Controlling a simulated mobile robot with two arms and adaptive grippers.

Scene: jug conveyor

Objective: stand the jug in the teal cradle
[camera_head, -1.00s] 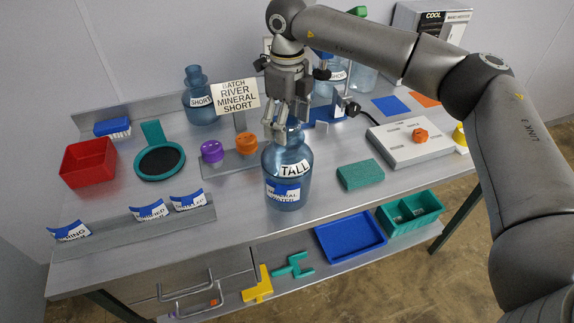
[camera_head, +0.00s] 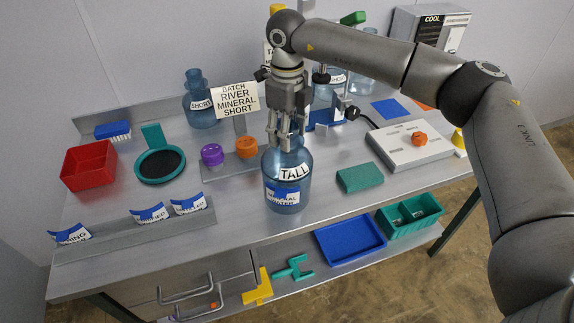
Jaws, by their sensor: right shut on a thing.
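The blue see-through jug labelled TALL (camera_head: 287,178) is upright at the middle front of the bench, with a second label on a blue patch below. My right gripper (camera_head: 286,143) comes down from above and is shut on the jug's neck, which its fingers largely hide. I cannot tell whether the jug's base touches the bench. A teal round holder (camera_head: 143,172) with a dark inside and an upright teal tab lies left of the jug, apart from it; it looks like the cradle and is empty. My left gripper is not in view.
Purple (camera_head: 211,154) and orange (camera_head: 246,147) caps sit on a grey stand left of the jug, before a sign (camera_head: 235,99). A SHORT jug (camera_head: 199,100) stands behind. A red bin (camera_head: 89,166) is at far left, a teal block (camera_head: 360,178) at right. The left-front bench has a label rack (camera_head: 130,232).

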